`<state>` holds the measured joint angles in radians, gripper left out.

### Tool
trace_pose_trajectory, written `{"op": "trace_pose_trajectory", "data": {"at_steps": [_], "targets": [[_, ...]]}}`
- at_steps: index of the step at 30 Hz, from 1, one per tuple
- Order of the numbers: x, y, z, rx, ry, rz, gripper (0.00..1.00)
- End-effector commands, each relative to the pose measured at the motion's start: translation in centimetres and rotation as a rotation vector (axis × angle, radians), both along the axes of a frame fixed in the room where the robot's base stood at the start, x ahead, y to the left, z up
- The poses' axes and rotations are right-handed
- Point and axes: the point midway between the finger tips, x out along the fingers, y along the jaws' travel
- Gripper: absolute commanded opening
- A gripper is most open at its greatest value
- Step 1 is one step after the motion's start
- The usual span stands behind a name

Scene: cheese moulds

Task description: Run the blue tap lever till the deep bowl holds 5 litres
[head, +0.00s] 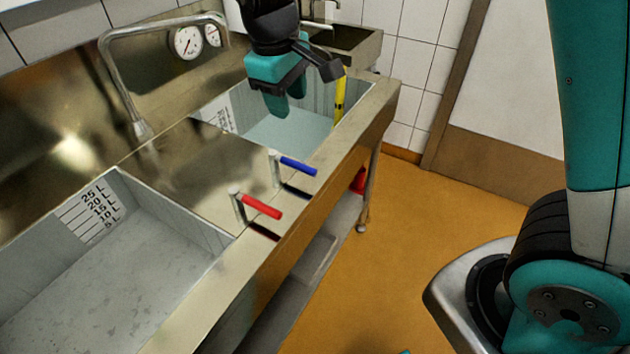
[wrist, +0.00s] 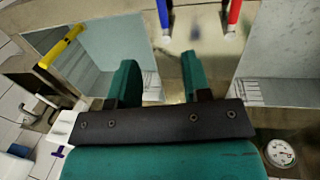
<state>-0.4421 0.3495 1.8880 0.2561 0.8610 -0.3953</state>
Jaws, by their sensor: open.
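The blue tap lever (head: 298,166) stands on the steel top between two bowls, pointing to the front right. It also shows at the top of the wrist view (wrist: 163,14). The near left bowl (head: 190,225) has a 5 to 25 L scale (head: 92,212) and a grey mottled floor; I see no clear water line. The far right bowl (head: 208,112) has a partly hidden scale and a flat pale blue surface, possibly water. I cannot tell which bowl is the deep one. My gripper (head: 288,98) is open and empty above the far bowl, apart from the lever.
A red lever (head: 262,206) stands beside the blue one. A bent spout pipe (head: 118,75) rises behind, near two dial gauges (head: 187,43). A yellow tool (head: 340,97) stands at the far bowl's right side.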

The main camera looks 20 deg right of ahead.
Motion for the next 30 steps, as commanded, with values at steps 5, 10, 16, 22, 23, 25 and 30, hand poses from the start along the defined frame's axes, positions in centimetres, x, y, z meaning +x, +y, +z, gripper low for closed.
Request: {"op": "trace_pose_trajectory", "data": {"at_steps": [5, 10, 16, 22, 23, 25, 30], "targets": [[0.1, 0.4, -0.7, -0.023, -0.023, -0.004, 0.44], [0.4, -0.7, -3.6, -0.024, -0.017, -0.015, 0.44], [0.9, -1.5, -8.2, -0.023, -0.016, -0.015, 0.44], [1.5, -2.1, -12.5, -0.021, -0.017, -0.014, 0.44], [1.5, -2.2, -13.1, -0.022, -0.016, -0.014, 0.44], [1.6, -2.4, -14.2, -0.021, -0.017, -0.014, 0.44], [1.9, -2.6, -16.1, -0.020, -0.020, -0.013, 0.44]]}}
